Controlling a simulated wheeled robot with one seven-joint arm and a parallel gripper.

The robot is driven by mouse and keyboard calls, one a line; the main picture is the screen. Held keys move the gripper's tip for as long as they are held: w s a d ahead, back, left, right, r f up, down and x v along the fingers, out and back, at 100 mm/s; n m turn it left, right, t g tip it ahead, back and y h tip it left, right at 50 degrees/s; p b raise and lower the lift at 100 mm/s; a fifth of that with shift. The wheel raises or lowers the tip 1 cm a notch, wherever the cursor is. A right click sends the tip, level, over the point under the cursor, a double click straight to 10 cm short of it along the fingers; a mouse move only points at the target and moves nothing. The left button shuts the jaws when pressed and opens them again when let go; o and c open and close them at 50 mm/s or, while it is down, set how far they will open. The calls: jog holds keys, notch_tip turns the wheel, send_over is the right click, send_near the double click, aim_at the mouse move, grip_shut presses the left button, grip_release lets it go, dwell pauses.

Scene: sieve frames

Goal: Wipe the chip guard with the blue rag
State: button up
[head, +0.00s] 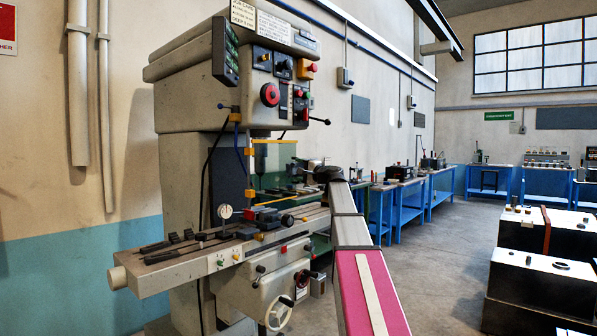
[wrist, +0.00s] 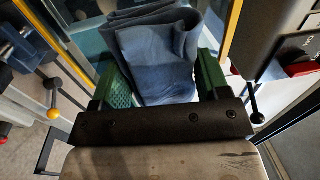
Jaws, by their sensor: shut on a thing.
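The blue rag (wrist: 165,55) is folded and bunched between the green fingers of my gripper (wrist: 162,82) in the wrist view. My gripper is shut on it, and the cloth sticks out past the fingers. The chip guard (head: 274,163) is a clear, greenish pane with yellow edging on the milling machine in the head view. In the wrist view its yellow edging (wrist: 233,28) shows on both sides of the rag. The rag is in front of the pane; I cannot tell whether they touch. In the head view, my arm's dark end is beside the guard, and the fingers and rag cannot be made out.
The milling machine's table (head: 190,262) has clamps and a dial gauge (head: 225,211) on it. Levers and a handwheel (head: 278,313) stick out at its front. Blue benches (head: 382,212) line the wall behind. Dark cabinets (head: 540,290) stand at right; the floor between is clear.

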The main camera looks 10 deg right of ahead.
jog(key=shift+s+d, duration=0.1)
jog(key=shift+v, duration=1.35)
jog(key=shift+r, duration=0.15)
